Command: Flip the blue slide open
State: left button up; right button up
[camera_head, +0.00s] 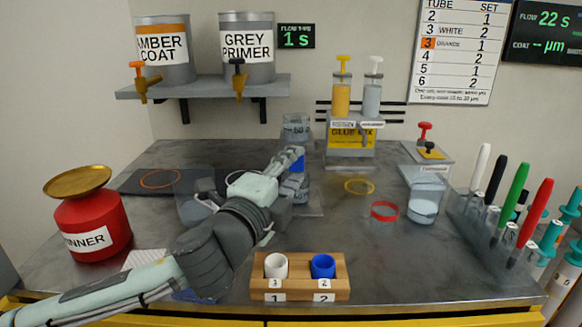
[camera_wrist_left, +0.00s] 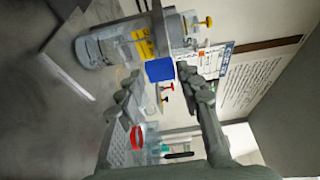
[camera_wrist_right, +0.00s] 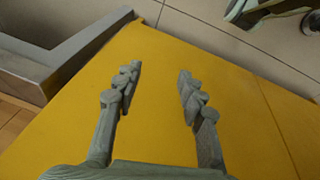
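The blue slide (camera_head: 297,160) sits on a clear, cylinder-like apparatus (camera_head: 297,127) at the middle of the bench, partly hidden by my left gripper (camera_head: 292,158). In the left wrist view the blue slide (camera_wrist_left: 160,69) shows as a blue block beyond and between the spread fingertips of my left gripper (camera_wrist_left: 158,75). The fingers look apart from it, though contact is hard to judge. My right gripper (camera_wrist_right: 158,75) is open and empty above a yellow surface, away from the slide.
A wooden rack (camera_head: 300,288) with white and blue cups stands at the front. A red thinner container (camera_head: 90,228) is at left. A red ring (camera_head: 384,211), a clear beaker (camera_head: 425,200) and a pen rack (camera_head: 485,222) are at right.

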pick_arm(q)
jog(key=shift+o, duration=1)
jog(key=shift+a, duration=0.1)
jog(key=v, duration=0.7)
jog(key=shift+s, duration=0.25)
